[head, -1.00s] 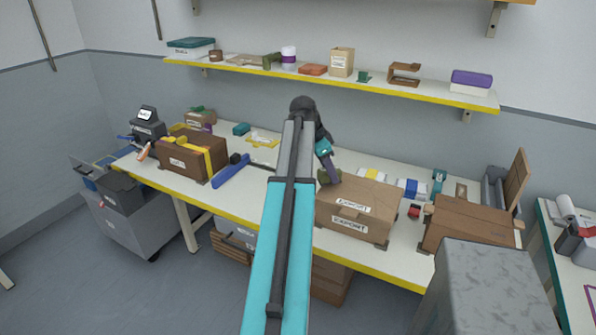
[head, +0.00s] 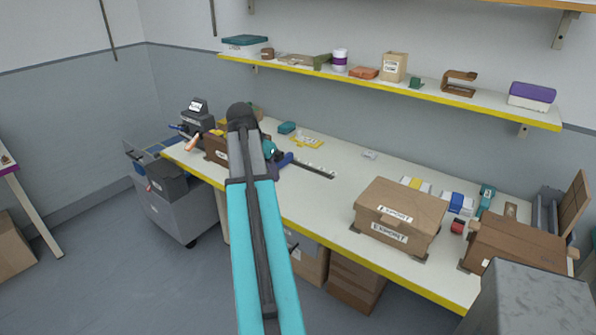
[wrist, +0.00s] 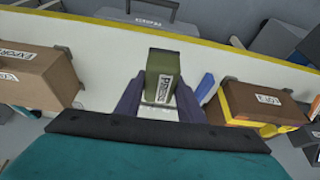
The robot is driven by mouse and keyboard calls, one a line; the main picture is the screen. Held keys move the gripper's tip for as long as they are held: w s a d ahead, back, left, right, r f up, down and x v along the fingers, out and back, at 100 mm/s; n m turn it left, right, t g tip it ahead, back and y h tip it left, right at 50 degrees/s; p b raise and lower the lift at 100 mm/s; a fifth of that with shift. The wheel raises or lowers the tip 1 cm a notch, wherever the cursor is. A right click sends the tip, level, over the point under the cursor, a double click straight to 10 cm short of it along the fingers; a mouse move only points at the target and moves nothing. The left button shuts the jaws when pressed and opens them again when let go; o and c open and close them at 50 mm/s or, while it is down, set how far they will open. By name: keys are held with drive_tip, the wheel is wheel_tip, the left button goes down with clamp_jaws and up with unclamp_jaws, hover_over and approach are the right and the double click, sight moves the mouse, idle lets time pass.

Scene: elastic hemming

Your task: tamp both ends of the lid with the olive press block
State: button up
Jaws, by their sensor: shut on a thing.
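In the wrist view, my gripper (wrist: 160,98) is shut on the olive press block (wrist: 163,72), which has a white label. The block is held above the white bench, between two boxes. In the head view my gripper (head: 284,160) is over the back left part of the bench, and my arm hides the block. The brown EXPORT box (head: 395,225) stands well to the right, apart from the gripper. Its lid (head: 402,198) is on top and looks closed. The EXPORT box (wrist: 40,78) is at the left in the wrist view.
A brown box with a yellow strap (wrist: 255,105) stands on the other side, partly behind my arm in the head view. Another brown box (head: 515,245) is right of the EXPORT box. A loaded shelf (head: 440,94) runs above. The bench between is mostly clear.

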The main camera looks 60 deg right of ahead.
drive_tip(key=w+a+n+t+y, duration=0.15)
drive_tip(key=w+a+n, duration=0.35)
drive_tip(key=w+a, duration=0.7)
drive_tip(key=w+a+n+t, duration=0.2)
drive_tip(key=w+a+n, duration=0.3)
drive_tip(key=w+a, duration=0.7)
drive_tip(key=w+a+r+n+t+y, duration=0.1)
drive_tip(key=a+n, duration=0.3)
drive_tip(key=a, duration=1.3)
drive_tip(key=w+a+r+n+t+y, duration=0.1)
drive_tip(key=a+n, duration=0.4)
drive_tip(key=a, duration=1.2)
drive_tip(key=shift+w+a+n+y, duration=0.35)
drive_tip(key=shift+w+y, duration=0.2)
drive_tip(key=shift+w, duration=0.55)
drive_tip(key=shift+d, duration=0.15)
